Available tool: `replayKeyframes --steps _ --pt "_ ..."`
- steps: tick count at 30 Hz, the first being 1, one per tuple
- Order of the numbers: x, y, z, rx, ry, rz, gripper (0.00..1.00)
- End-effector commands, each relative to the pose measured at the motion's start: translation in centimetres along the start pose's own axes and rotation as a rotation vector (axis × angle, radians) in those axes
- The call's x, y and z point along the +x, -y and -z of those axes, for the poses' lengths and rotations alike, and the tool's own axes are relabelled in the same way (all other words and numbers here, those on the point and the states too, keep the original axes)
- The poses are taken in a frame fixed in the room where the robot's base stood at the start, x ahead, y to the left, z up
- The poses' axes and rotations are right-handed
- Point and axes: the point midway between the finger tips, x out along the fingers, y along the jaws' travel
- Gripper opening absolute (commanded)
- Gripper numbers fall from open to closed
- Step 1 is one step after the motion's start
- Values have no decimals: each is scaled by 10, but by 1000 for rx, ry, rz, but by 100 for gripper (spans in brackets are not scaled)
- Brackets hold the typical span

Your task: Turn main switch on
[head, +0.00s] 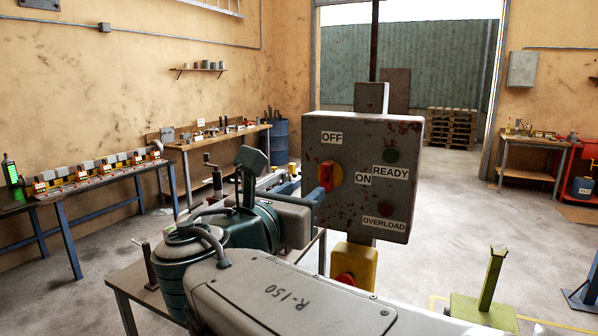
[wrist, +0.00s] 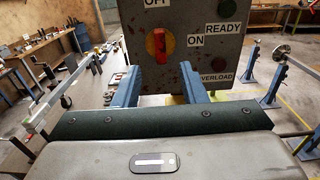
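A grey, rust-specked control box (head: 345,215) stands on a post in front of me. Its main switch is a red handle on a round yellow plate (head: 337,175), also seen in the wrist view (wrist: 157,45). The handle is upright, toward the OFF label (head: 332,137); the ON label (head: 362,177) is to its right. My gripper (wrist: 159,70) is open, with its two blue fingers apart and nothing visible between them. In the wrist view the fingers point at the box, below the handle, which lies between them sideways. I see no contact with the handle.
A dark green READY lamp (head: 391,155) and a dark red OVERLOAD lamp (head: 385,208) are on the box. A yellow box with a red button (head: 346,279) is below it. Workbenches (head: 105,180) line the left wall. A green stand (head: 487,300) is at right; floor is open behind it.

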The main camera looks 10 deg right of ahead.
Motion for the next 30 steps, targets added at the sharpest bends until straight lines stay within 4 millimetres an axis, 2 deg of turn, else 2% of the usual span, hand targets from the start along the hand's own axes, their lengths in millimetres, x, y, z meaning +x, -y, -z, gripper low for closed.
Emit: replayKeyframes --steps 1,6,12,18,27,30 --pt "13 0 -2 -3 -3 3 38" --pt "49 1 -2 -3 -4 3 38" --pt "82 0 -1 -1 -3 1 38" --pt "97 0 0 2 -2 0 38" --pt "99 0 1 2 -3 -1 38" --pt "99 0 1 2 -3 -1 10"
